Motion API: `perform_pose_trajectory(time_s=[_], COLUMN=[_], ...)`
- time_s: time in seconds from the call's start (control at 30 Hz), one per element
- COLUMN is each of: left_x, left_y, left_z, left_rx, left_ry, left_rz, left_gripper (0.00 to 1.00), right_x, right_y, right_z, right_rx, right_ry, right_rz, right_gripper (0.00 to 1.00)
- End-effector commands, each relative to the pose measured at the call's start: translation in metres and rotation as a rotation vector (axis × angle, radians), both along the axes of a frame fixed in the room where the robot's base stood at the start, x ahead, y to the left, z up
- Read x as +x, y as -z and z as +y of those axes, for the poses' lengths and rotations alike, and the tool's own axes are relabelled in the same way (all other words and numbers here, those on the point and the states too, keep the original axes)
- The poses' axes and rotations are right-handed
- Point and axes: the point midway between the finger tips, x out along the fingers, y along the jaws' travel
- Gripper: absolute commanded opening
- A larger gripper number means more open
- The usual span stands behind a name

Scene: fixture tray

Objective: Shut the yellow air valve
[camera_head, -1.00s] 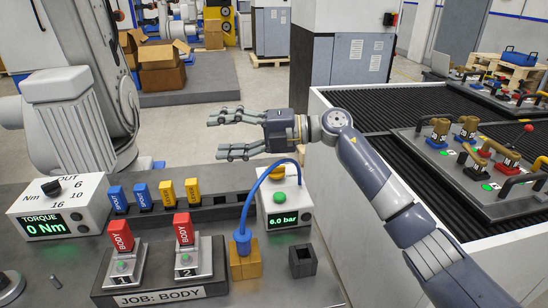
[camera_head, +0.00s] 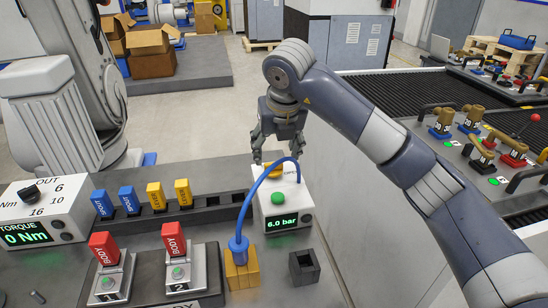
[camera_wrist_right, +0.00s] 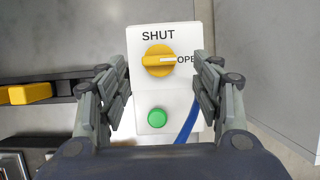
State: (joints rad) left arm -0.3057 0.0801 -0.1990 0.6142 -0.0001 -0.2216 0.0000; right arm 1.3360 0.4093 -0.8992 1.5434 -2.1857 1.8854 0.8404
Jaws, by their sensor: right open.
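The yellow air valve (camera_wrist_right: 158,61) is a round knob on top of a white box (camera_head: 297,201). In the right wrist view its white pointer mark faces right, toward the partly hidden word OPEN; SHUT is printed above the knob. In the head view the valve (camera_head: 276,171) is partly hidden below my right gripper (camera_head: 277,158). My right gripper points down over the box, open, and its fingers (camera_wrist_right: 164,93) stand on either side of the knob, apart from it. The box display reads 6.0 bar. My left gripper is not in view.
A green button (camera_wrist_right: 157,117) sits on the box near the knob. A blue hose (camera_head: 246,205) arches from the box to a yellow block (camera_head: 242,272).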

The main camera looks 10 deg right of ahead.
Motion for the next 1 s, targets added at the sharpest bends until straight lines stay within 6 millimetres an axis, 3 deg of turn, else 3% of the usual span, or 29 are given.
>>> perform_pose_trajectory(time_s=[0.1, 0.3, 0.67, 0.87, 1.0], left_x=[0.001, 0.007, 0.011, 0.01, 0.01], left_y=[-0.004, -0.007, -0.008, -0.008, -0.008], left_z=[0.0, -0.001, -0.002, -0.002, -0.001], left_rx=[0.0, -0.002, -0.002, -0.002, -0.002], left_ry=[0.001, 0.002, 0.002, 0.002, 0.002], left_rz=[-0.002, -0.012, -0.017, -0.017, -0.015], left_gripper=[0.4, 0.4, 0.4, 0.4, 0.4], right_x=[0.008, 0.017, 0.019, 0.019, 0.019], right_y=[0.02, 0.04, 0.046, 0.046, 0.046], right_z=[0.001, 0.001, 0.001, 0.001, 0.001], right_rx=[0.002, 0.002, 0.002, 0.002, 0.002], right_ry=[-0.001, -0.002, -0.002, -0.002, -0.002], right_rz=[0.003, 0.001, -0.001, -0.001, -0.001], right_gripper=[0.6, 0.6, 0.6, 0.17, 0.16])
